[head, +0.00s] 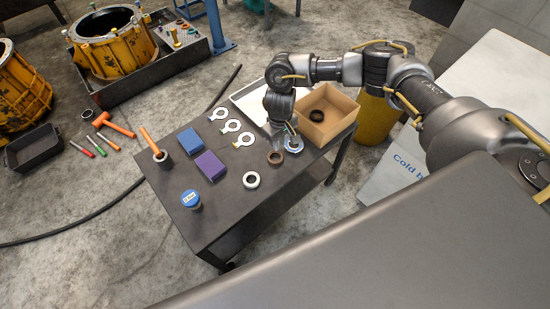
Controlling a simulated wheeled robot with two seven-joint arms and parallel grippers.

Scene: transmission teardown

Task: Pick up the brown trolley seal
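The brown seal (275,158), a small ring, lies flat on the dark trolley top (225,215) near its right front edge. My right gripper (284,143) points down just behind it, close above the trolley. Its fingers are small and partly merge with the things under them, so I cannot tell whether they are open or whether they touch the seal. My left gripper is not in view.
A silver ring (294,145) sits right beside the seal and gripper. A cardboard box (341,107) with a dark ring (317,115) stands behind. A white ring (251,180), purple block (210,165), blue block (188,141) and blue-lidded jar (191,199) stand left.

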